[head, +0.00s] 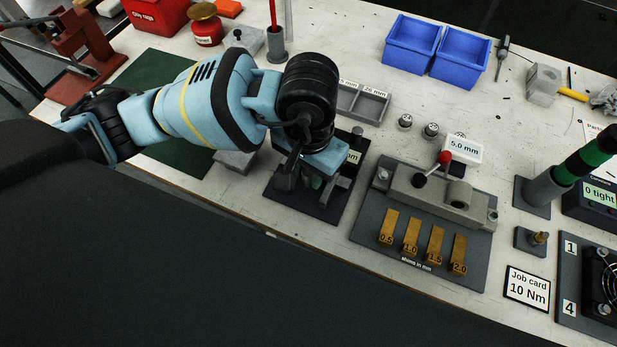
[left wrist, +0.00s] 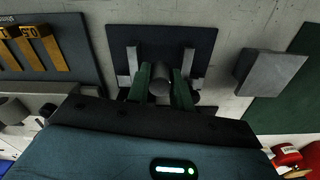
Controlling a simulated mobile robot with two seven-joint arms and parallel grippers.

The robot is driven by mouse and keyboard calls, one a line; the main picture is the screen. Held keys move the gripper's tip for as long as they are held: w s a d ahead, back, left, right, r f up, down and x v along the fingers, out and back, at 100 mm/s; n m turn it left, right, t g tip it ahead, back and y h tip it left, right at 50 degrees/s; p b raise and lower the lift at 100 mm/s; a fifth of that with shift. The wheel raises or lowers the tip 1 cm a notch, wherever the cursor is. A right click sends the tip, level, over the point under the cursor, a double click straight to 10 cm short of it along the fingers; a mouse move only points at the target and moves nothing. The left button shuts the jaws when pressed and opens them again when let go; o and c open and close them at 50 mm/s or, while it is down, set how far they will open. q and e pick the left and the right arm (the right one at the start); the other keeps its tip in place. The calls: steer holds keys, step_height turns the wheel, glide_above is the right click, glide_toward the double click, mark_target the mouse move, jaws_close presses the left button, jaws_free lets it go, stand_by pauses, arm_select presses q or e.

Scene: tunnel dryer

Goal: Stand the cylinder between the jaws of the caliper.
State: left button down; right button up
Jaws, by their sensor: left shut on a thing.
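The caliper is a dark base plate (head: 301,204) with grey jaws, near the front of the bench. In the left wrist view its plate (left wrist: 205,38) shows with one jaw (left wrist: 131,62) to the left and the other jaw (left wrist: 188,62) to the right. My left gripper (head: 314,180) is over the caliper, pointing down. In the left wrist view its green fingers (left wrist: 160,86) are shut on a grey cylinder (left wrist: 159,79). The cylinder lies between the two jaws in that view; whether it touches the plate is hidden. My right gripper is not in view.
Right of the caliper is a grey fixture plate (head: 380,237) with brass shims and a red-knobbed lever. Behind are a compartment tray (head: 372,106) and small cylinders (head: 405,121). A grey block (head: 235,161) on the left stands close to my gripper. Blue bins (head: 411,45) are farther back.

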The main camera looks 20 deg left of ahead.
mark_target(309, 183)
arm_select(q)
steer(key=shift+f, duration=0.1)
step_height(309, 183, down, 3)
steer(key=shift+f, duration=0.15)
stand_by(0.3)
steer(key=shift+f, duration=0.2)
steer(key=c, duration=1.5)
jaws_free()
steer(key=shift+r, duration=0.1)
